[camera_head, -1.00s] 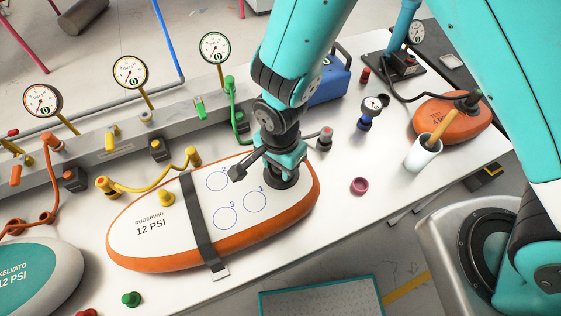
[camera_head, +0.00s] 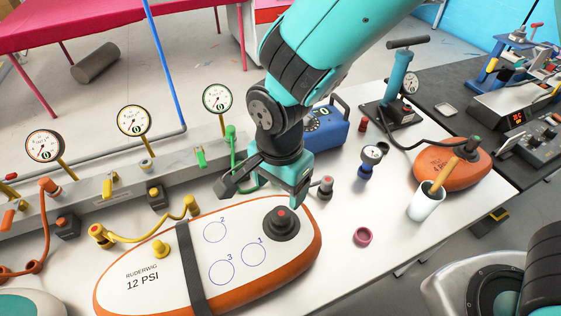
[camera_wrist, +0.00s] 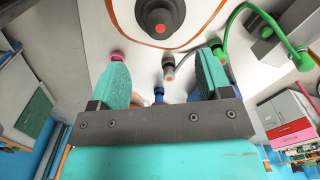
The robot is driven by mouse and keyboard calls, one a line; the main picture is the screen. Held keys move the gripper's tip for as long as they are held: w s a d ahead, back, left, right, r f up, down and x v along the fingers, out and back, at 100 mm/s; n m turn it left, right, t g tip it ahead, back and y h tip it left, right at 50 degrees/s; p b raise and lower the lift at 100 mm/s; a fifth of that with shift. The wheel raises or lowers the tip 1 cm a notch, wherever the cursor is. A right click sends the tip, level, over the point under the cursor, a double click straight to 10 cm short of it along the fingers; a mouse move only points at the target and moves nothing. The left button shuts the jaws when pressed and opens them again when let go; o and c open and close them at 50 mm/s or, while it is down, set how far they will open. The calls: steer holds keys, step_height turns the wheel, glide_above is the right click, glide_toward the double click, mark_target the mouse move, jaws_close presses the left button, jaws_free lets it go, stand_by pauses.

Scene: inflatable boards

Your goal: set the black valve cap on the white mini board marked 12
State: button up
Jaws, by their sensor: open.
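The white mini board marked 12 PSI (camera_head: 190,268), with an orange rim and blue circles numbered 1 to 3, lies on the white table. A round black stepped fitting with a red centre (camera_head: 281,222) stands upright at its right end. The fitting also shows at the top of the wrist view (camera_wrist: 160,14). My gripper (camera_head: 264,195) is open and empty, above and behind the fitting, apart from it. In the wrist view its fingers (camera_wrist: 162,60) are spread wide with nothing between them.
A black strap (camera_head: 190,265) crosses the board. A yellow hose (camera_head: 150,238) and gauges stand behind.

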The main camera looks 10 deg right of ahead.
step_height(320, 180, up, 7)
stand_by(0.3)
stand_by(0.4)
steer(key=s+d+r+n+y, duration=0.4)
steer(key=s+d+r+n, duration=0.4)
steer(key=n, duration=0.8)
steer(key=shift+s+d+r, duration=0.3)
steer(key=shift+s+d, duration=0.7)
steer(key=shift+d, duration=0.15)
